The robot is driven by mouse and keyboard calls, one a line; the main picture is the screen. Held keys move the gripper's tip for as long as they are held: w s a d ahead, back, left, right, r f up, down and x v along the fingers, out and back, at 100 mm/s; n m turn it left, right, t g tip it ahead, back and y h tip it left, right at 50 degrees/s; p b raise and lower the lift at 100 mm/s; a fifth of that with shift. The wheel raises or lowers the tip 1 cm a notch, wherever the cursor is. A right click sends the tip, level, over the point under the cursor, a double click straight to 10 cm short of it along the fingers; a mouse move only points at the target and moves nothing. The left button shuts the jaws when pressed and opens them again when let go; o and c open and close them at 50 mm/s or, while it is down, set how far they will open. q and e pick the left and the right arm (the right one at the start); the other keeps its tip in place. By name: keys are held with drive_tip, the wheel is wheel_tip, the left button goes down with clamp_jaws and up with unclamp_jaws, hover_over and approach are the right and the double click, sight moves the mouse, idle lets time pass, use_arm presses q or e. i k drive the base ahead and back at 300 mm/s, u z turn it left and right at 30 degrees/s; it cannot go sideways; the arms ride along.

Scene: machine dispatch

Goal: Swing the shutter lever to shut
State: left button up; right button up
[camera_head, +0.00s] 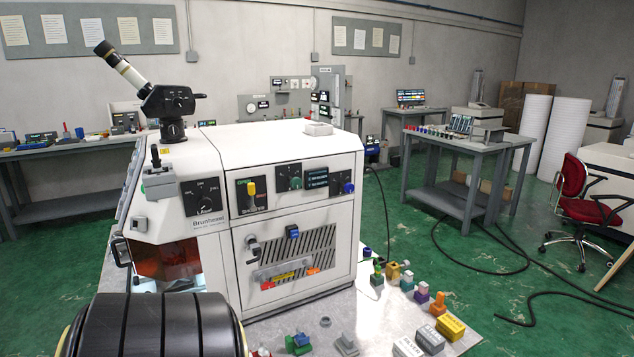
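The shutter lever (251,187) has a yellow knob and sits on a small black panel (243,207) on the front of the white machine (285,220). The knob is in the upper part of the panel, beside the green OPEN marking. Small red marking shows lower on the panel, and the word SHUTTER runs along its bottom edge. Neither of my grippers is in view, and nothing touches the lever.
A knob panel (203,196) is left of the lever panel; another panel (289,177) and a display (316,178) are to its right. A joystick box (158,180) juts out at the left. Below is a vented door (288,260). Several small coloured parts lie on the surface at lower right.

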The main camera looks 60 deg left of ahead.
sight(251, 185)
drive_tip(key=i, duration=1.1)
drive_tip(key=u, duration=3.65)
